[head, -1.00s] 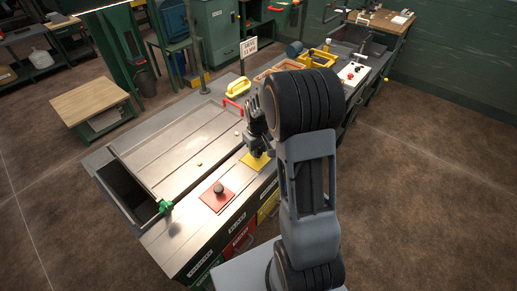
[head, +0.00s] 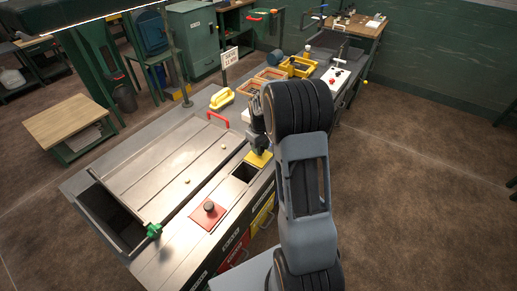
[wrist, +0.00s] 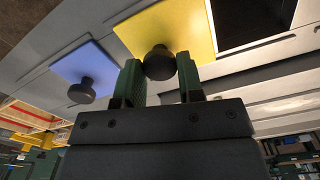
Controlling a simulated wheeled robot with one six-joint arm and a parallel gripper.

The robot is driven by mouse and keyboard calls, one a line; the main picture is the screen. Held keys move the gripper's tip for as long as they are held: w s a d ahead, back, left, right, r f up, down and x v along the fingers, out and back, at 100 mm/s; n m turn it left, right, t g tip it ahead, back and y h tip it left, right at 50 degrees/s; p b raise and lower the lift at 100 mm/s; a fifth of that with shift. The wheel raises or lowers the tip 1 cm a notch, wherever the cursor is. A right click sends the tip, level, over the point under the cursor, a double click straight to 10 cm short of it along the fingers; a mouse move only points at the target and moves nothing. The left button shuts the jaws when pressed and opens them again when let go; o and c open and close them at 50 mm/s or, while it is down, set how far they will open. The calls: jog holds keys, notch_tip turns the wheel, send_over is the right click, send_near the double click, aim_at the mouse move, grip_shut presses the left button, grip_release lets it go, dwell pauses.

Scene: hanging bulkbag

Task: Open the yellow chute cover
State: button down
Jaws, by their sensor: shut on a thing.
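The yellow chute cover (head: 260,158) is a flat square plate with a dark round knob (wrist: 159,64). It sits beside a dark square chute opening (head: 245,173), which is uncovered. The opening (wrist: 250,18) also shows right of the yellow cover (wrist: 190,22) in the wrist view. My gripper (wrist: 160,72) has its two green fingers shut on the knob, one on each side. In the head view my gripper (head: 258,143) is over the cover, partly hidden by my arm. I cannot tell whether the cover touches the bench top.
A red cover (head: 205,220) with a dark knob lies closer on the same bench. A blue cover (wrist: 88,60) with a knob lies beside the yellow one. A ribbed metal panel (head: 165,165), a green clamp (head: 153,231) and a red handle (head: 218,119) are nearby.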

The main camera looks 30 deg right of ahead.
jog(key=c, duration=0.8)
grip_release()
jog(key=shift+a, duration=0.15)
jog(key=shift+o, duration=0.2)
jog(key=shift+r, duration=0.1)
notch_tip(320, 180, up, 14)
jog(key=shift+b, duration=0.4)
